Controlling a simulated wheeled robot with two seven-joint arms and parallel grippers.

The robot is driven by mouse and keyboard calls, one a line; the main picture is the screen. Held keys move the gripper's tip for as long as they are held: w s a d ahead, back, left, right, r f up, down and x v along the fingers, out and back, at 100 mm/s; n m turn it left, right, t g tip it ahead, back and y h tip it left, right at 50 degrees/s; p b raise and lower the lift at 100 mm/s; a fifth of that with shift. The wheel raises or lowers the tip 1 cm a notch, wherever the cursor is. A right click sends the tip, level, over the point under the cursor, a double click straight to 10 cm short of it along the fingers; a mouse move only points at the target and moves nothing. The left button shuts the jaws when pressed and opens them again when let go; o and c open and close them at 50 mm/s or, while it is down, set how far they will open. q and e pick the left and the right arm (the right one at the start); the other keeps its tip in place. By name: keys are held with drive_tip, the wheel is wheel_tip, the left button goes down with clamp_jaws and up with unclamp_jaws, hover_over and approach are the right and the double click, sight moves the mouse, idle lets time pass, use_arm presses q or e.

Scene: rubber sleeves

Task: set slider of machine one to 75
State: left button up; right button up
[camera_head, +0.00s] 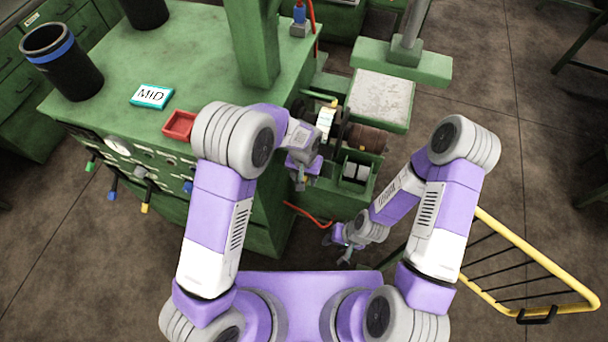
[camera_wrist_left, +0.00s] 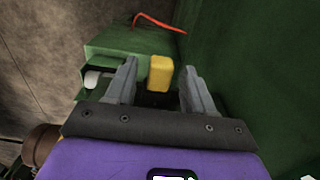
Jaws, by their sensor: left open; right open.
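The green machine (camera_head: 200,70) fills the upper left and middle of the head view. A yellow block-shaped piece (camera_wrist_left: 160,73) shows in the left wrist view, between the two finger lines of my open left gripper (camera_wrist_left: 159,68). I cannot tell whether it is the slider's knob, or whether the fingers touch it. In the head view my left gripper (camera_head: 299,180) points down beside the machine's right side, and its surroundings are partly hidden by my arm. My right gripper (camera_head: 344,252) is low, open and empty, clear of the machine. No slider scale is readable.
Dark cylinders, one with a blue band (camera_head: 62,60), a MID sign (camera_head: 152,96) and a red tray (camera_head: 180,126) are on the machine top. Colour-tipped levers (camera_head: 142,185) stick out in front.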

use_arm(q)
clamp_jaws()
drive_tip(key=shift+w+a+b, duration=0.2)
drive_tip(key=shift+w+a, duration=0.05)
drive_tip(key=shift+a, duration=0.35)
drive_tip(key=shift+w+a+b, duration=0.15)
drive_tip(key=shift+w+a, duration=0.05)
drive_tip(key=shift+a, duration=0.35)
drive_tip(key=shift+c, duration=2.2)
unclamp_jaws()
drive_tip(key=o, duration=0.4)
drive_tip(key=shift+a, duration=0.1)
drive_tip(key=shift+o, duration=0.2)
